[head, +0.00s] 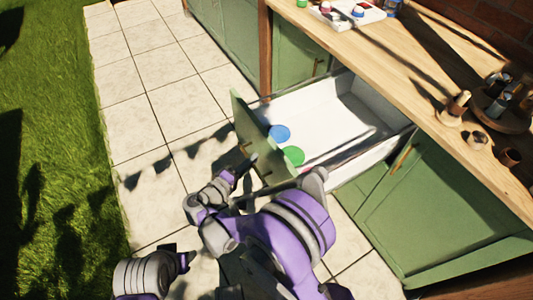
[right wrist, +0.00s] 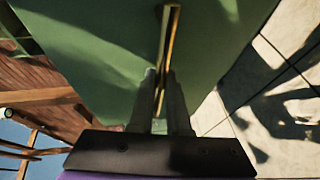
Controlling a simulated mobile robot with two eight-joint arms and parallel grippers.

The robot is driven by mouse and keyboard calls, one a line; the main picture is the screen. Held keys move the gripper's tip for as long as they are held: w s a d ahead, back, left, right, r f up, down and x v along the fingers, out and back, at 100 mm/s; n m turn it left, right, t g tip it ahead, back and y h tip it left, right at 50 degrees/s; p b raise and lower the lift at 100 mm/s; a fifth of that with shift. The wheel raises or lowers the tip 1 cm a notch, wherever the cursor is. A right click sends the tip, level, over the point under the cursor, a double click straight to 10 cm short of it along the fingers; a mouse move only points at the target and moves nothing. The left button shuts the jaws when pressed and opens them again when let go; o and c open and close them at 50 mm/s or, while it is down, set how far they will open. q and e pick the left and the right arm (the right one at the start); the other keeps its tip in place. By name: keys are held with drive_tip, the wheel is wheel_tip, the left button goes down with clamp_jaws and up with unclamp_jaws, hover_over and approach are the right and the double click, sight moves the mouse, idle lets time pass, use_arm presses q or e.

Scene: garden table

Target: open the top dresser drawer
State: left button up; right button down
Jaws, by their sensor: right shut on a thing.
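The top drawer (head: 318,120) stands pulled well out from the green dresser (head: 430,215), with its white inside showing. A blue round thing (head: 279,133) and a green round thing (head: 293,155) lie in it near the front. My right gripper (head: 240,172) is at the outside of the drawer's green front (head: 241,122). In the right wrist view, its two fingers are shut on the brass handle (right wrist: 170,35), which runs up between the fingertips. My left gripper (head: 184,259) seems to show low in the head view, apart from the dresser; its jaws are unclear.
The wooden top (head: 420,75) holds a tray with small coloured items (head: 345,12), a dark round holder (head: 503,108) and small wooden pots. Lower green doors are closed. Pale floor tiles (head: 140,85) lie clear in front, with grass (head: 50,120) beyond at left.

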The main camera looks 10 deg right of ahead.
drive_tip(key=shift+s+a, duration=0.25)
drive_tip(key=shift+a, duration=0.3)
drive_tip(key=shift+s+a, duration=0.2)
drive_tip(key=shift+a, duration=0.3)
drive_tip(key=c, duration=0.9)
unclamp_jaws()
use_arm(q)
drive_tip(key=shift+s, duration=0.1)
